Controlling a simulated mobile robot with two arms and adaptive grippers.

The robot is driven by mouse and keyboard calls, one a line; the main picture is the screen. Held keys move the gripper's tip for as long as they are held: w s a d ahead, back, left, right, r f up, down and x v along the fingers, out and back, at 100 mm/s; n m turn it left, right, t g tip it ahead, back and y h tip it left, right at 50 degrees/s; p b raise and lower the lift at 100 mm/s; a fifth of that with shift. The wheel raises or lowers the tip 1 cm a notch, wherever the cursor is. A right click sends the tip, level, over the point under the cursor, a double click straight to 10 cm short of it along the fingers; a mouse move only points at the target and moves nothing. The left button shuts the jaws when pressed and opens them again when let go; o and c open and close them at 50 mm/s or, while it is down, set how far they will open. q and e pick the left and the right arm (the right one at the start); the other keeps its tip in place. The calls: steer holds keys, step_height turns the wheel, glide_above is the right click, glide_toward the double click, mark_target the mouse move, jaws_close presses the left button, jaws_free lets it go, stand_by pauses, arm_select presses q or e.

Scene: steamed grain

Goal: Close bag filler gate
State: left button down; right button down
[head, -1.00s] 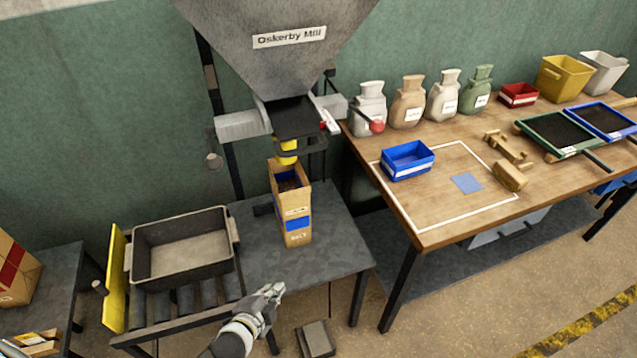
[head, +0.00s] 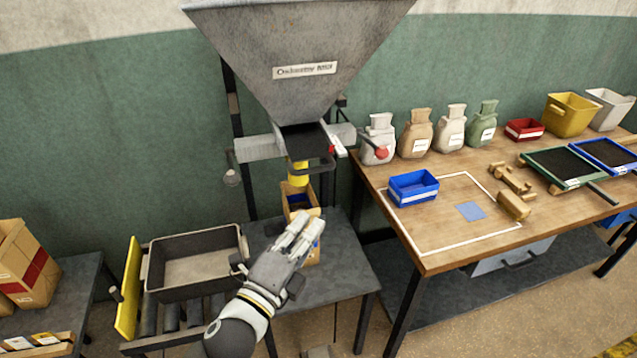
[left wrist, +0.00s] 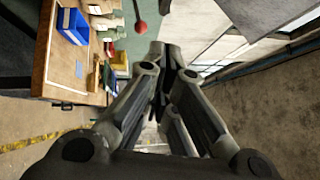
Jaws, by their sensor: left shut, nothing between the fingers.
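The bag filler is a grey hopper (head: 300,45) with a dark chute and a yellow spout (head: 298,174) at its bottom. A handle with a red ball knob (head: 381,153) sticks out to the right of the chute. The knob also shows in the left wrist view (left wrist: 140,28), above my fingers. A tan bag (head: 294,190) stands under the spout on the dark stand. My left gripper (head: 305,224) is shut and empty, in front of the bag and hiding most of it. It is below and left of the knob, apart from it. The gate plate's position is unclear.
A grey tub (head: 195,238) sits on rollers at left beside a yellow panel (head: 129,288). The wooden table (head: 440,238) at right holds several sacks, a blue bin (head: 413,186) and trays. Cartons (head: 28,262) stand at far left.

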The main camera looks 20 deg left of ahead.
mark_target(312, 172)
arm_select(q)
steer(key=w+p, duration=0.1)
steer(key=w, duration=0.2)
steer(key=w+r+p, duration=0.1)
steer(key=w, duration=0.2)
steer(key=w+a+p, duration=0.1)
steer(key=w, duration=0.3)
steer(key=shift+r+p, duration=0.35)
steer(key=shift+p, duration=0.05)
steer(key=w+a, duration=0.1)
steer(key=w, duration=0.1)
steer(key=w+a, duration=0.1)
steer(key=w, duration=0.1)
steer(key=shift+a, duration=0.35)
steer(key=shift+s+r, duration=0.1)
steer(key=shift+s, duration=0.05)
